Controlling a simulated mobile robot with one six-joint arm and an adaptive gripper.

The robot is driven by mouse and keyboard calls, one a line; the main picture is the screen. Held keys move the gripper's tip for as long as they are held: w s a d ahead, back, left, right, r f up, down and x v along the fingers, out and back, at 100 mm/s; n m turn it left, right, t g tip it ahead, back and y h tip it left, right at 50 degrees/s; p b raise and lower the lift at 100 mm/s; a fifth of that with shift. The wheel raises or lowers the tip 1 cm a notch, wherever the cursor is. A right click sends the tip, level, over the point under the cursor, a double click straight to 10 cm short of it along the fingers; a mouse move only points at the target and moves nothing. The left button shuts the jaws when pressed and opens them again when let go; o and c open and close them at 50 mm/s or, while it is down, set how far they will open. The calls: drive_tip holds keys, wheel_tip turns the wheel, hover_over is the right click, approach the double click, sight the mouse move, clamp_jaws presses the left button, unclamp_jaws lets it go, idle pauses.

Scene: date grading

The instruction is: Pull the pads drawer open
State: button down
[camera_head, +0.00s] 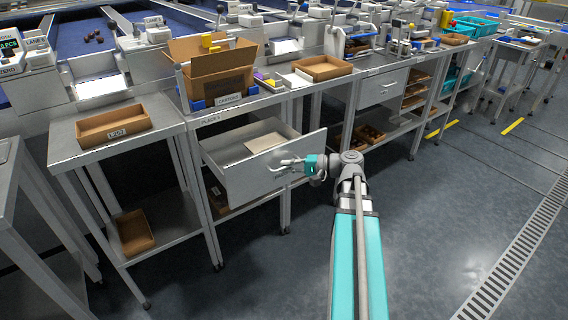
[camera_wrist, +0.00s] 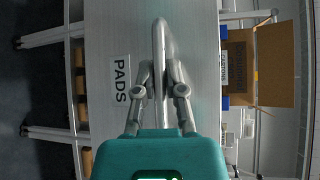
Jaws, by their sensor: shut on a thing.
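The pads drawer (camera_head: 236,182) stands pulled out from under the bench, with its inside showing and a pale flat stack (camera_head: 264,143) lying in it. In the wrist view its grey front (camera_wrist: 205,70) fills the middle and carries a "PADS" label (camera_wrist: 121,80). A bar handle (camera_wrist: 159,45) runs along the front. My gripper (camera_head: 284,165) is at the drawer front, and in the wrist view its fingers (camera_wrist: 159,82) are closed around the handle. The label is partly hidden in the head view.
An open cardboard box (camera_head: 217,75) stands on the bench above the drawer. A brown tray (camera_head: 113,124) labelled L2S7 is on the left table, with another brown bin (camera_head: 134,232) on its lower shelf. The floor (camera_head: 270,275) before the drawer is clear.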

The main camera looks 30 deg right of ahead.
drive_tip(key=c, duration=0.7)
unclamp_jaws()
drive_tip(key=shift+s, duration=0.1)
